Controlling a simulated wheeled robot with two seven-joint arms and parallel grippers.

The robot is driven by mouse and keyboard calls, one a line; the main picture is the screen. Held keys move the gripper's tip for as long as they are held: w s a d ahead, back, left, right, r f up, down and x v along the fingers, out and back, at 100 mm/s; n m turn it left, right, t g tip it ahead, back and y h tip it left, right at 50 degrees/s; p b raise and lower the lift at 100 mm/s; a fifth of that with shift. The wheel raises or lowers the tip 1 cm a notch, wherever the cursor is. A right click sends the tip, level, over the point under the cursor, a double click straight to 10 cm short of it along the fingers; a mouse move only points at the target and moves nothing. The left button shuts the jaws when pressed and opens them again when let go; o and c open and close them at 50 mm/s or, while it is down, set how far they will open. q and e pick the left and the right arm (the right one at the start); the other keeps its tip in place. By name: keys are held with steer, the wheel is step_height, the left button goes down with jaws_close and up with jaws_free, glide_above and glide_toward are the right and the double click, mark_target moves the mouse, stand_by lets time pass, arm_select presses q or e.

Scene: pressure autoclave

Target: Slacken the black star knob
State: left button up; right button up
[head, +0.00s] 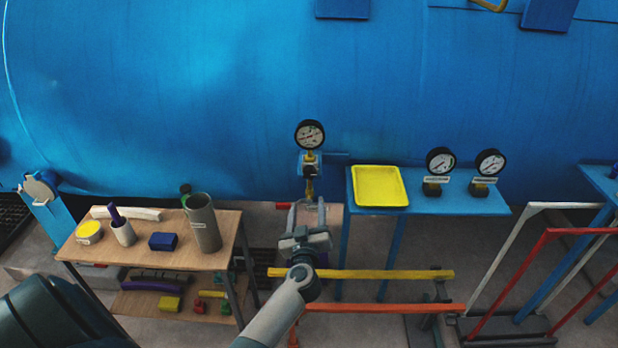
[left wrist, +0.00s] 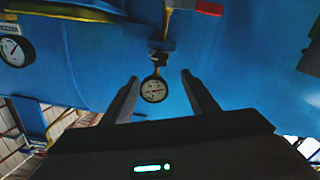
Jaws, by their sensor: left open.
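My left gripper (head: 307,213) is open and empty in the head view, with its fingers pointing towards the blue vessel, just below a gauge on a brass pipe. A small dark part (head: 310,170) sits on the blue bracket under that gauge. It may be the black star knob, but its shape is too small to tell. It also shows as a dark piece in the left wrist view (left wrist: 161,58), apart from the fingertips. The round gauge (head: 309,135) appears upside down between the open fingers in the left wrist view (left wrist: 154,90). My right gripper is not in view.
A wooden table (head: 150,245) with a grey cylinder (head: 202,222) stands to the left. A blue stand (head: 440,203) with a yellow tray (head: 380,186) and two gauges stands to the right. Yellow (head: 370,274) and orange rails (head: 390,309) run low on the right.

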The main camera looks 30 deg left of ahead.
mark_target(309, 174)
arm_select(q)
steer(key=x, duration=1.4)
steer(key=shift+a, duration=0.1)
steer(key=c, duration=1.1)
